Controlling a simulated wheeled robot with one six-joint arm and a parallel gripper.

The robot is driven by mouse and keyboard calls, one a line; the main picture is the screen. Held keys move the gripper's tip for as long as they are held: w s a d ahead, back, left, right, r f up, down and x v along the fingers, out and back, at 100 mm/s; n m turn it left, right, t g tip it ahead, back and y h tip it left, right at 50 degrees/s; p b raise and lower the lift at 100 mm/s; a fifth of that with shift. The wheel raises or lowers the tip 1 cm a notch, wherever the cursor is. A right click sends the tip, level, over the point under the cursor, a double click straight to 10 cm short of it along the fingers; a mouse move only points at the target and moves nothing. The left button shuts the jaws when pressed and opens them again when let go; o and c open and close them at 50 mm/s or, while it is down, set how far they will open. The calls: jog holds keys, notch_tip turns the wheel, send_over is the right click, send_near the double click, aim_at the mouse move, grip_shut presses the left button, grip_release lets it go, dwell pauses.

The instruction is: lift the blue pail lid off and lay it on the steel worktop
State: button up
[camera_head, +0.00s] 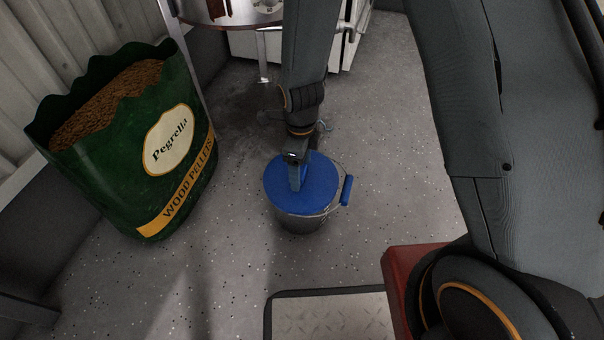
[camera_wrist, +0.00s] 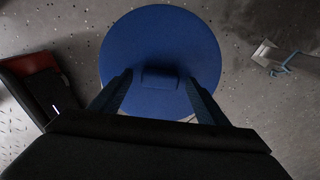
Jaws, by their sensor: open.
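The blue pail lid (camera_head: 320,193) sits flat on a metal pail (camera_head: 302,224) on the floor. The lid also fills the middle of the wrist view (camera_wrist: 160,40) as a blue disc, with a raised blue grip (camera_wrist: 160,77) near its centre. My gripper (camera_head: 298,180) is over the lid. In the wrist view my gripper (camera_wrist: 160,92) is open, with one finger on each side of the raised grip and a gap on both sides. I cannot tell how high the fingertips are above the lid. The steel worktop cannot be clearly made out.
An open green wood pellet sack (camera_head: 130,150) stands left of the pail. A round table (camera_head: 228,14) is at the top, by a white cabinet (camera_head: 243,47). The pail has a blue-gripped handle (camera_head: 346,190) at its right. A tread plate (camera_head: 330,315) lies in front.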

jog(key=c, duration=1.7)
jog(key=shift+c, duration=0.2)
jog(key=shift+r+p, duration=1.1)
jog(key=shift+p, duration=0.2)
jog(key=shift+r+p, duration=2.45)
jog(key=shift+p, duration=0.1)
